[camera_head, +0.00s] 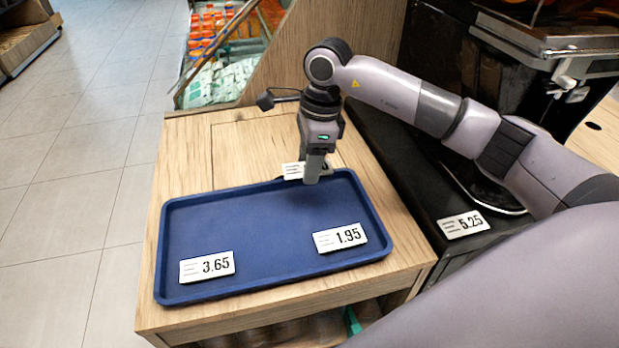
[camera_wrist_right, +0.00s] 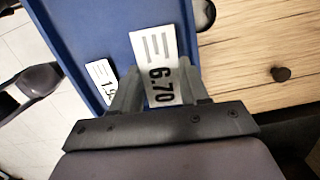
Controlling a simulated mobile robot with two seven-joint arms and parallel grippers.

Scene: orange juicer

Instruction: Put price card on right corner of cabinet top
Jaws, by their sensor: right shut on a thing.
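My right gripper (camera_head: 313,176) points down at the back edge of the blue tray (camera_head: 250,225) on the wooden cabinet top (camera_head: 185,160). It is shut on a white price card reading 6.70, which shows between the fingers in the right wrist view (camera_wrist_right: 158,66). In the head view the card (camera_head: 291,170) is partly hidden behind the gripper. A 3.65 card (camera_head: 207,267) and a 1.95 card (camera_head: 340,238) lie on the tray. A 5.25 card (camera_head: 463,224) is at the front edge of the black stand at right. My left gripper is not in view.
The black stand (camera_head: 400,185) with a machine stands along the cabinet's right side. A slanted wooden bin with packaged goods (camera_head: 225,60) is behind the cabinet. The wood behind the tray is bare at left, and the tiled floor (camera_head: 70,190) is clear.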

